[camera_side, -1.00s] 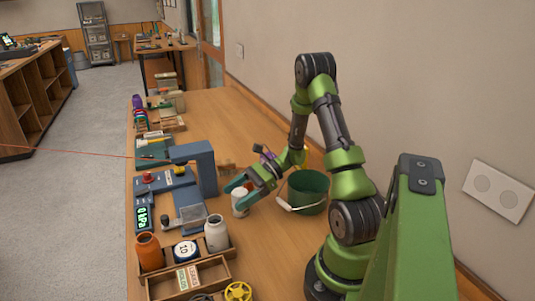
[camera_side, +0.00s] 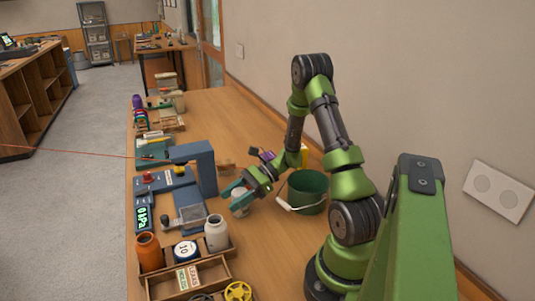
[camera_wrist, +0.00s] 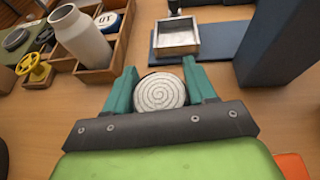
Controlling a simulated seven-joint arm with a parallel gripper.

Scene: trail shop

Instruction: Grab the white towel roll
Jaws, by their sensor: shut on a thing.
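The white towel roll (camera_wrist: 160,92) shows its spiral end between the two teal fingers of my gripper (camera_wrist: 160,88) in the wrist view. Both fingers press against its sides. In the side view the roll (camera_side: 240,209) is low at the bench top, partly covered by my gripper (camera_side: 238,194). My gripper is shut on it. I cannot tell whether the roll still touches the bench.
A green bucket (camera_side: 308,186) stands just right of my gripper. A blue press (camera_side: 202,170) stands to the left. A wooden tray (camera_side: 212,272), a white bottle (camera_side: 216,238) and an orange bottle (camera_side: 148,252) are at the front left.

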